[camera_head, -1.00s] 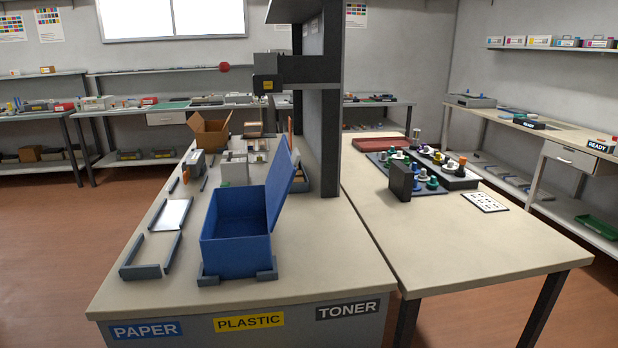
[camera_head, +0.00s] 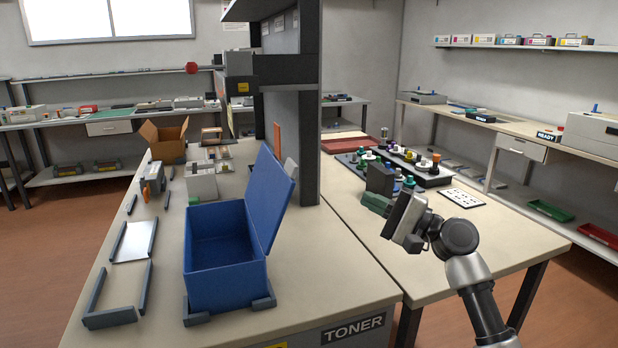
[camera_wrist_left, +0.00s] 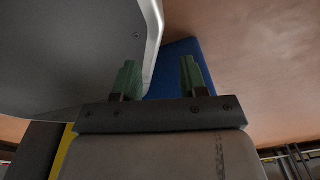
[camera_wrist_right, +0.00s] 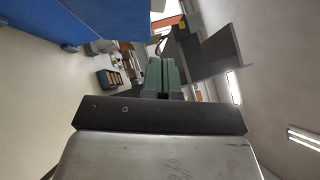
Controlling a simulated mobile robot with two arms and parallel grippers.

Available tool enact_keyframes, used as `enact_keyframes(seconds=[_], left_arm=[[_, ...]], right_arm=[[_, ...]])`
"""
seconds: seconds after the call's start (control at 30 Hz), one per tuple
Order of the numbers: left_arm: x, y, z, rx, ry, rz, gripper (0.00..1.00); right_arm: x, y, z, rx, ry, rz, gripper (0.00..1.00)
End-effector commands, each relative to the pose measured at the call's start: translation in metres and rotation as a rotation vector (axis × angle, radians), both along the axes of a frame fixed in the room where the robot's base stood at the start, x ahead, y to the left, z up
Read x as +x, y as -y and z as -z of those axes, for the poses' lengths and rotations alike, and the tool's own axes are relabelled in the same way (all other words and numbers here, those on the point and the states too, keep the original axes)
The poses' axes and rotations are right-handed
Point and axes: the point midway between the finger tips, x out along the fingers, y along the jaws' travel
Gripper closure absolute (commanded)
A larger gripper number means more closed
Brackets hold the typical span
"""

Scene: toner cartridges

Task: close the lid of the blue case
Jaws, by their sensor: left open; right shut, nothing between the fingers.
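The blue case (camera_head: 224,264) stands on the left bench in the head view, empty inside as far as I see. Its lid (camera_head: 268,208) is open, raised and leaning outward on the right side. My right gripper (camera_head: 374,203) is to the right of the lid, apart from it, above the gap and right table. It is shut and empty; its closed green fingers (camera_wrist_right: 161,76) show in the right wrist view, with blue case surface (camera_wrist_right: 115,18) at the upper left. My left gripper (camera_wrist_left: 158,78) is open and empty in the left wrist view; it is not in the head view.
Grey corner brackets (camera_head: 200,312) sit around the case's base. A dark post (camera_head: 308,110) with a shelf rises behind the lid. A cardboard box (camera_head: 165,140) and grey frame pieces (camera_head: 110,318) lie on the left bench. Coloured parts stand on the right table (camera_head: 480,238).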

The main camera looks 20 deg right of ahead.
Motion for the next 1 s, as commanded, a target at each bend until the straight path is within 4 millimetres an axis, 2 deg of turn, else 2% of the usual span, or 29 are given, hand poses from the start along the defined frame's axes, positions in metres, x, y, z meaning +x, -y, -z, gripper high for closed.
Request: enact_keyframes(seconds=[0.17,0.33,0.57,0.8,1.0], left_arm=[[-0.009,0.005,-0.005,-0.006,-0.012,-0.001,0.57],[-0.012,0.011,-0.014,-0.014,-0.018,-0.001,0.57],[-0.012,0.011,-0.023,-0.013,-0.017,0.000,0.57],[-0.008,0.007,-0.035,-0.009,-0.012,0.001,0.57],[-0.008,0.006,-0.036,-0.008,-0.012,0.000,0.57]], right_arm=[[0.014,-0.012,-0.010,0.012,0.001,-0.003,1.00],[0.037,-0.037,-0.021,0.012,0.002,-0.004,1.00],[0.070,-0.070,-0.032,0.009,0.002,-0.005,1.00],[0.066,-0.098,-0.043,0.006,0.001,-0.004,1.00],[0.066,-0.104,-0.043,0.006,0.001,-0.002,1.00]])
